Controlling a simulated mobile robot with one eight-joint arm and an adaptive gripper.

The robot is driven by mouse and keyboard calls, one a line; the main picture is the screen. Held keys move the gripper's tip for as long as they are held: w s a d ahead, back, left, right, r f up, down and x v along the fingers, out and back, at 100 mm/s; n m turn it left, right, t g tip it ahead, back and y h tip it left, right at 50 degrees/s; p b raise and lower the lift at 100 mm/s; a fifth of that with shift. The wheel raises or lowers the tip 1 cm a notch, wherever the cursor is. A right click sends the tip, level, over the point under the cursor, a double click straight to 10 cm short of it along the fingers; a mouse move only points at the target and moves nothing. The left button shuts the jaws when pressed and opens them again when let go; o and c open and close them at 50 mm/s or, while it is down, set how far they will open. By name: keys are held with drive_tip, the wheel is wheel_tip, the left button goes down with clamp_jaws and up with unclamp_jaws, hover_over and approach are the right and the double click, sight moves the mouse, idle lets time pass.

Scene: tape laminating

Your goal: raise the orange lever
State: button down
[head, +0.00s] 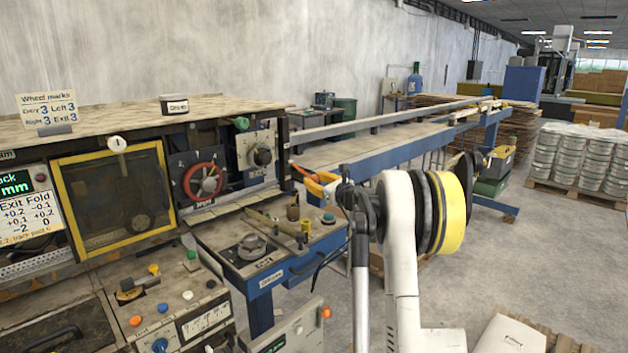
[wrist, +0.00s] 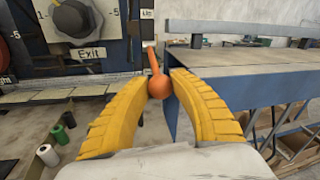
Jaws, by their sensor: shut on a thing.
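The orange lever (wrist: 159,86) has a round ball knob and a short stem. In the wrist view the stem points up from the ball, beside the right edge of the machine panel. My gripper (wrist: 158,78) has two yellow ribbed fingers, shut on the ball with one finger on each side. In the head view my gripper (head: 318,182) is at the right end of the machine, by the blue table. The orange lever also shows there as a small orange shape (head: 299,169) at the fingertips.
A dial panel marked Exit (wrist: 85,53) stands left of the lever. The long blue conveyor table (head: 345,153) runs away to the right, close to my gripper. Open floor (head: 545,240) lies to the right.

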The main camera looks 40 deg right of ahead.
drive_tip(key=shift+s+r+g+p, duration=0.1)
drive_tip(key=shift+r+g+p, duration=0.3)
drive_tip(key=shift+r+p, duration=0.5)
drive_tip(key=r+g+p, duration=0.2)
drive_tip(key=p, duration=0.1)
drive_tip(key=r+g+p, duration=0.2)
drive_tip(key=p, duration=0.2)
drive_tip(key=w+r+n+g+p, duration=0.1)
drive_tip(key=r+p, duration=0.1)
drive_tip(key=p, duration=0.2)
drive_tip(key=shift+r+g, duration=0.4)
drive_tip(key=r+g+p, duration=0.1)
drive_tip(key=p, duration=0.1)
drive_tip(key=w+g+p, duration=0.1)
drive_tip(key=p, duration=0.1)
drive_tip(key=shift+r, duration=0.4)
drive_tip(key=w+r+g+p, duration=0.1)
drive_tip(key=p, duration=0.2)
drive_tip(key=shift+a+g, duration=0.1)
drive_tip(key=shift+g, duration=0.3)
drive_tip(key=c, duration=1.1)
unclamp_jaws()
drive_tip(key=shift+w, duration=0.1)
drive_tip(key=v, duration=1.2)
